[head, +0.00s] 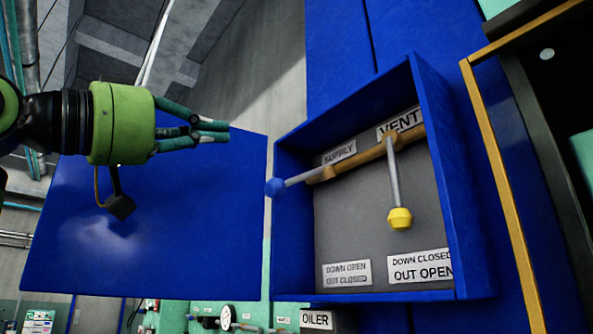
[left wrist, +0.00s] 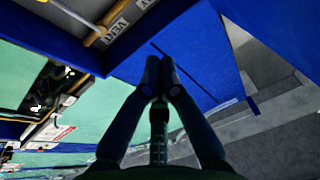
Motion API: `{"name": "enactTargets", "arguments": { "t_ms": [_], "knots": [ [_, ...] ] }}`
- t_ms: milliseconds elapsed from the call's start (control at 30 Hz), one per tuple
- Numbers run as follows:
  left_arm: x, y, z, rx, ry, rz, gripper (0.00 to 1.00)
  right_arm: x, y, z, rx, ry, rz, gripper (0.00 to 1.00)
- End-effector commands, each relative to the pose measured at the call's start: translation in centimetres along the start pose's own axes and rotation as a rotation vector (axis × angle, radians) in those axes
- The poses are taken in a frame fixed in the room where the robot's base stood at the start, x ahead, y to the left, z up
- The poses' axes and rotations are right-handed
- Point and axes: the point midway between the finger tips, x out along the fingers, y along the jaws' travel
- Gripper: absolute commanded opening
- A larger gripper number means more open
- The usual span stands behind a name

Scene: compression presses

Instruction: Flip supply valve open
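The supply valve lever (head: 300,178) with its blue knob (head: 275,187) sticks outward to the left from the brown pipe (head: 358,156) in the open blue box. The vent valve lever (head: 394,175) with its yellow knob (head: 399,218) hangs down. The sign (head: 346,273) below the supply valve reads "DOWN OPEN, OUT CLOSED". My left gripper (head: 226,131) is up and left of the blue knob, apart from it in the picture. Its fingertips (left wrist: 158,75) are together with nothing between them in the left wrist view. The blue knob is not seen there. My right gripper is not in view.
The box's blue door (head: 150,220) hangs open at left, behind my left gripper. The box's side wall (head: 437,170) stands right of the vent valve. A yellow-edged frame (head: 505,200) is further right. A gauge (head: 227,316) and an "OILER" label (head: 316,319) are below.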

Motion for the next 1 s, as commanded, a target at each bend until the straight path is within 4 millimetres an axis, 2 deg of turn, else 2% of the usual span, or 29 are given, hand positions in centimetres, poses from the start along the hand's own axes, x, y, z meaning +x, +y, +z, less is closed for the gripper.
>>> {"name": "enactTargets", "arguments": {
  "t_ms": [33,100,200,300,467,567,700,933,1000],
  "knots": [
    [0.1,0.1,0.0,0.0,0.0,0.001,0.0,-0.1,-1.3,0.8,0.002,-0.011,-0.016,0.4],
    [0.1,0.1,0.1,0.0,-0.001,0.001,0.0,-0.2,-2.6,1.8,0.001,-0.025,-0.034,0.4],
    [0.1,0.1,0.1,-0.001,-0.002,0.001,0.0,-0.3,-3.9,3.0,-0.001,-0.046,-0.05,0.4],
    [0.1,0.0,0.1,-0.001,-0.002,0.001,0.0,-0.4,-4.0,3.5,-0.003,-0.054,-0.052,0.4],
    [1.1,0.0,0.0,-0.002,-0.004,0.003,0.0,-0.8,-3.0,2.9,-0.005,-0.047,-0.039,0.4],
    [2.5,0.0,-0.2,-0.002,-0.004,0.002,0.0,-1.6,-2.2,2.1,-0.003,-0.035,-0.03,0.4],
    [5.5,0.0,-0.3,-0.003,-0.006,0.003,0.0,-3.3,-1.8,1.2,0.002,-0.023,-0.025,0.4],
    [10.4,0.0,-0.3,-0.004,-0.005,0.004,0.0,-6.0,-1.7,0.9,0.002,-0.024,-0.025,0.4],
    [10.6,-0.1,1.4,-0.003,-0.005,0.0,0.0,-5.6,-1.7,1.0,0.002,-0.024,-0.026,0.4]
  ]
}}
